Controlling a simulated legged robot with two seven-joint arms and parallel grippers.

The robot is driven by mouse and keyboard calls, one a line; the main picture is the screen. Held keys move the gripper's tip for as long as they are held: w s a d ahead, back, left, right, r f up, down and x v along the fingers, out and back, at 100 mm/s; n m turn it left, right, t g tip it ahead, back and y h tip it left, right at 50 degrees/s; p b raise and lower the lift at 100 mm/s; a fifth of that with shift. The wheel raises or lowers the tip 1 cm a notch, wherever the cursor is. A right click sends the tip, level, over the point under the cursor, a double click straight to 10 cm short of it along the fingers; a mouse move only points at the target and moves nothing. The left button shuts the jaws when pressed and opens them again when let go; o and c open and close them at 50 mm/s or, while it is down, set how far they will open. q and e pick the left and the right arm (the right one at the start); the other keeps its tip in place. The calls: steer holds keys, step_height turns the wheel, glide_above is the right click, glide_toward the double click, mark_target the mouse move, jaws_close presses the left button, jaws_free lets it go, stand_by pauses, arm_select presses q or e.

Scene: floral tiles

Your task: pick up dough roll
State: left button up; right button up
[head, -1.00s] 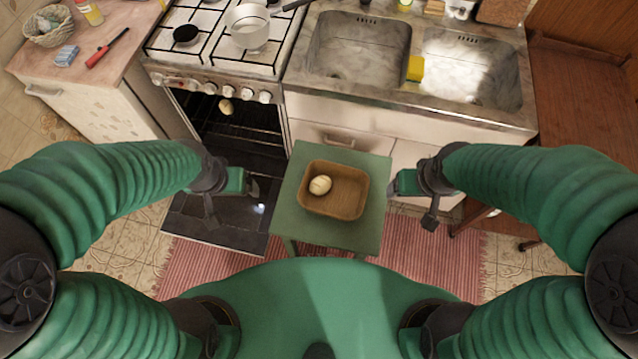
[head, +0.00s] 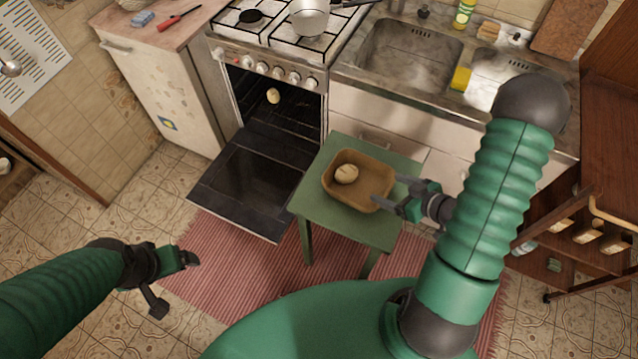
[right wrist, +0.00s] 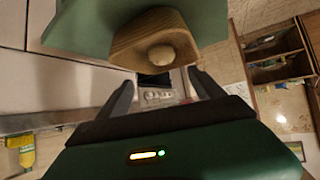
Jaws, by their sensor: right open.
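A pale round dough roll (head: 346,174) lies in the left part of a brown tray (head: 376,200), which stands on a small green table (head: 320,208). In the right wrist view, the roll (right wrist: 162,56) shows inside the tray (right wrist: 128,52), ahead of the fingers. My right gripper (head: 385,190) is open and empty at the tray's right edge, apart from the roll. Its two spread fingers also show in the right wrist view (right wrist: 160,80). My left gripper (head: 188,258) is low at the left, away from the table; its jaw opening is unclear.
The oven door (head: 254,182) hangs open left of the table, and a similar pale roll (head: 273,96) shows in the oven. The sink counter (head: 400,78) is behind. An open wooden cabinet (head: 575,225) stands at the right. A striped rug (head: 225,262) covers the floor below.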

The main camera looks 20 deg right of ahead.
steer(key=b, duration=0.1)
glide_toward(352, 173)
steer(key=x, duration=0.4)
steer(key=shift+w+f, duration=0.1)
steer(key=shift+f, duration=0.4)
steer(key=shift+w+a+f, duration=0.35)
steer(key=shift+w, duration=0.25)
steer(key=x, duration=0.5)
steer(key=shift+r, duration=0.1)
steer(key=shift+d, duration=0.1)
steer(key=shift+c, duration=1.1)
steer(key=c, duration=1)
steer(key=shift+r, duration=0.2)
steer(key=shift+c, duration=0.2)
